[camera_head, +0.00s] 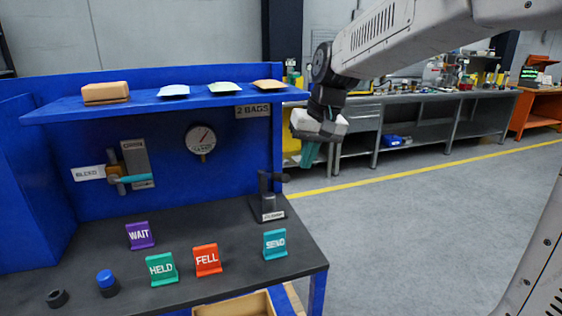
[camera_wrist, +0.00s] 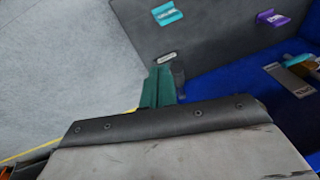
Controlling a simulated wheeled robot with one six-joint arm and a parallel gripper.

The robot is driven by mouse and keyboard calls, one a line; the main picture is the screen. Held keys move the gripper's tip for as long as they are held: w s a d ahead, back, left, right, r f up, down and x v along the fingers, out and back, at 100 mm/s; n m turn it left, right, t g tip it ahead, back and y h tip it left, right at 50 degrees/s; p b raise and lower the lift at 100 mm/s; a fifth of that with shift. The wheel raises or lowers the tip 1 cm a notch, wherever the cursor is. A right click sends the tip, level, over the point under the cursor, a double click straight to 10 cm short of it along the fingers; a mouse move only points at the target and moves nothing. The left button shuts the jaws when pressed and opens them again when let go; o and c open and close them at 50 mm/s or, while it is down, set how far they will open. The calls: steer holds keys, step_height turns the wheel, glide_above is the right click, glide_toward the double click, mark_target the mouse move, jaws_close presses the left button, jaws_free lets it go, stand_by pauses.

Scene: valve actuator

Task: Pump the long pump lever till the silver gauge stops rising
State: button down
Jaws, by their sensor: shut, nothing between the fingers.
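The black pump (camera_head: 267,204) stands at the bench's right back corner, with a short dark lever or handle at its top. Its label (camera_wrist: 166,57) shows in the wrist view beside a dark upright part (camera_wrist: 180,77). The round silver gauge (camera_head: 201,139) hangs on the blue back panel; its red needle points up and right, and its numbers are too small to read. My gripper (camera_head: 308,160) has teal fingers, shut and empty, above and right of the pump. In the wrist view the fingers (camera_wrist: 157,86) appear close to the pump; contact cannot be told.
A blue shelf (camera_head: 60,113) with several packets overhangs the bench (camera_head: 205,281). WAIT, HELD, FELL and SEND (camera_head: 275,244) signs stand in front. Open floor lies right.

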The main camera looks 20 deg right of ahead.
steer(key=w+r+t, duration=0.2)
steer(key=w+r, duration=0.2)
steer(key=w, duration=0.2)
steer(key=shift+w+a, duration=0.2)
steer(key=shift+a, duration=0.05)
glide_toward(272, 175)
steer(key=f, duration=0.3)
steer(key=shift+d+f, duration=0.25)
steer(key=shift+f, duration=0.1)
